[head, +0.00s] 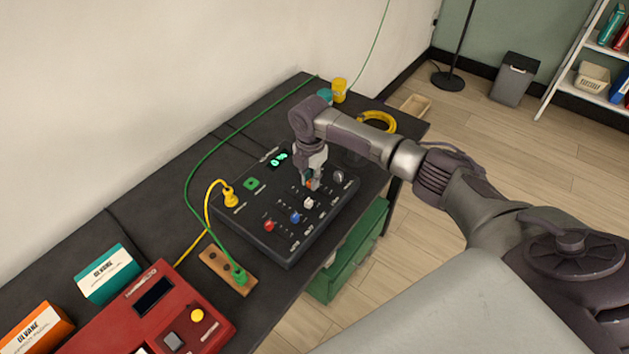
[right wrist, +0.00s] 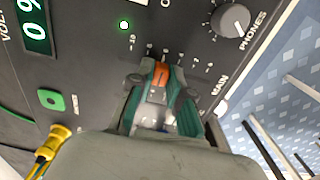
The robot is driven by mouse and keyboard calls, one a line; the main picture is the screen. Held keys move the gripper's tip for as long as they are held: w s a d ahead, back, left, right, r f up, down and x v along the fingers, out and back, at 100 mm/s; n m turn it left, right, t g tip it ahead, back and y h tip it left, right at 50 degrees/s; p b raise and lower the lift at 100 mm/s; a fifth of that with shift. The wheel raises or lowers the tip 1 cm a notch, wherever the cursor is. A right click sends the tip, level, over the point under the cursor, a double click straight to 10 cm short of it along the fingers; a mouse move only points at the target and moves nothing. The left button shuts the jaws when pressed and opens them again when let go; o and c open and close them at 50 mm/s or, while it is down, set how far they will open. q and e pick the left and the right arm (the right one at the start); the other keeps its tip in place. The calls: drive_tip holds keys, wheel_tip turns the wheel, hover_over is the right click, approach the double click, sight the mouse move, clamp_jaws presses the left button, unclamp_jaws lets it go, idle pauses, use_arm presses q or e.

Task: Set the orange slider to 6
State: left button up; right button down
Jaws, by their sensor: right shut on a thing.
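The dark control box (head: 258,233) sits on the black bench, with a row of sliders with coloured caps. My right gripper (head: 311,181) reaches down onto the box. In the right wrist view its fingers (right wrist: 161,88) are closed around the orange slider's cap (right wrist: 161,72). Small scale marks show around this slider, but I cannot read its setting, and the fingers hide part of its track. The red (head: 269,225), blue (head: 295,217) and white (head: 308,202) sliders stand beside it, free. My left gripper is not in view.
A grey knob (right wrist: 231,21) marked PHONES and a green-lit display (right wrist: 34,28) are on the box. A red device (head: 150,318) stands at the front left.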

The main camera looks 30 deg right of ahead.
drive_tip(key=c, duration=1.1)
unclamp_jaws()
wheel_tip(320, 180, up, 12)
drive_tip(key=shift+r, duration=0.1)
